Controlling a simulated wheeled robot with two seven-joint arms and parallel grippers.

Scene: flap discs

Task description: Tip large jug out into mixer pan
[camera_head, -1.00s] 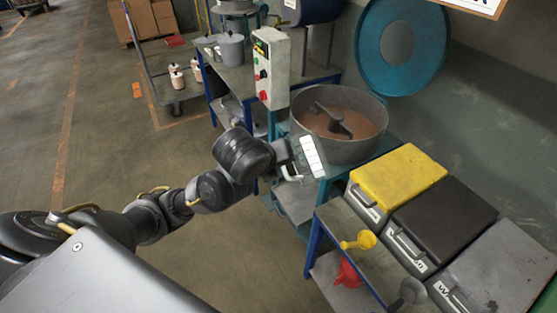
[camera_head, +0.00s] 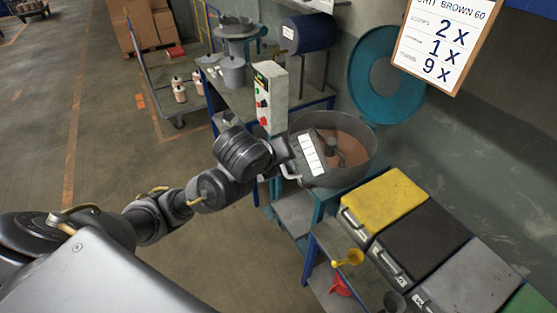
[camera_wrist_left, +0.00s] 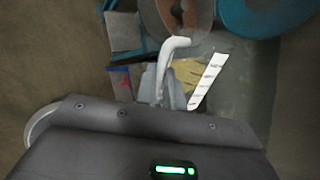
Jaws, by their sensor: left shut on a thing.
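The large jug (camera_head: 299,158) is a grey, see-through vessel with a white scale strip and a pale handle. My left gripper (camera_head: 285,166) is shut on its handle, which also shows in the left wrist view (camera_wrist_left: 167,62). The jug is tilted and overlaps the near left part of the mixer pan (camera_head: 352,175) in the head view. The round grey pan holds brown material and a dark mixing arm. Yellowish material shows behind the jug's wall in the wrist view; whether it is inside is unclear. No pouring stream is visible. My right gripper is out of view.
The control box (camera_head: 270,97) stands left of the pan, and the blue round lid (camera_head: 386,100) is raised behind it. Bins with yellow (camera_head: 384,199) and black (camera_head: 424,236) lids stand at right. A yellow scoop (camera_head: 350,258) lies near them.

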